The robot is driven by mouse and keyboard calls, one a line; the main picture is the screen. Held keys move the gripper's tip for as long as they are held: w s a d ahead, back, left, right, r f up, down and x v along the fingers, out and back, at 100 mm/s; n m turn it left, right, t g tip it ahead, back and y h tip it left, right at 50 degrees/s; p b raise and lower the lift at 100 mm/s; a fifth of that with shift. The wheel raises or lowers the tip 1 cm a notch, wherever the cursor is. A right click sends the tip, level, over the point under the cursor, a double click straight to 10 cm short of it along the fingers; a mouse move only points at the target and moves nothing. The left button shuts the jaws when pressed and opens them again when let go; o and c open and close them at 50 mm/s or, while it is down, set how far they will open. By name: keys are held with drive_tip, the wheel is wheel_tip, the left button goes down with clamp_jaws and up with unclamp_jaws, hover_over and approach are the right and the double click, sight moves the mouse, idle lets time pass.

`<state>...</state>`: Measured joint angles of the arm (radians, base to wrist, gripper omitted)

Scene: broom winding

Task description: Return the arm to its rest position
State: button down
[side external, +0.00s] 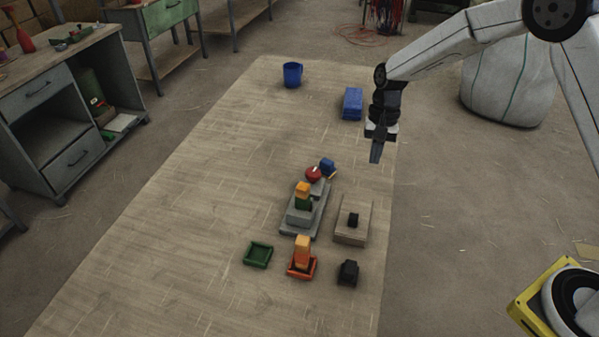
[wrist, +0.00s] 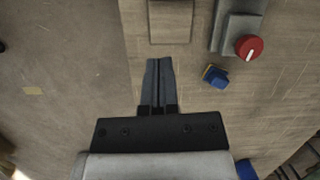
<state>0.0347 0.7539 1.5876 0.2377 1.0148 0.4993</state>
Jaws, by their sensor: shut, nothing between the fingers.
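My gripper (side external: 376,151) hangs pointing down above the right edge of the wooden table (side external: 190,185) in the side external view. Its fingers are together with nothing between them; the shut fingers also show in the wrist view (wrist: 158,64). It is apart from every object. The grey stepped fixture (side external: 291,221) stands lower left of it, with a green and an orange block stacked on top. A red round knob (side external: 313,173) sits at the fixture's far end, and a small blue piece (side external: 327,166) lies beside it.
A blue mug (side external: 292,75) and blue block (side external: 352,104) stand at the far end. A wooden block (side external: 352,220), green tray (side external: 258,254), orange tray with an orange block (side external: 302,267) and black piece (side external: 348,272) are near the front. The table's left side is clear.

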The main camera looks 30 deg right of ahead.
drive_tip(key=s+d+r+n+t+h, duration=0.1)
drive_tip(key=s+n, duration=0.3)
drive_tip(key=s, duration=0.5)
drive_tip(key=s+d+r+n+t+h, duration=0.1)
drive_tip(key=s+r+n+t, duration=0.2)
drive_tip(key=s, duration=0.7)
drive_tip(key=shift+r+n+t, duration=0.4)
drive_tip(key=shift+r, duration=0.1)
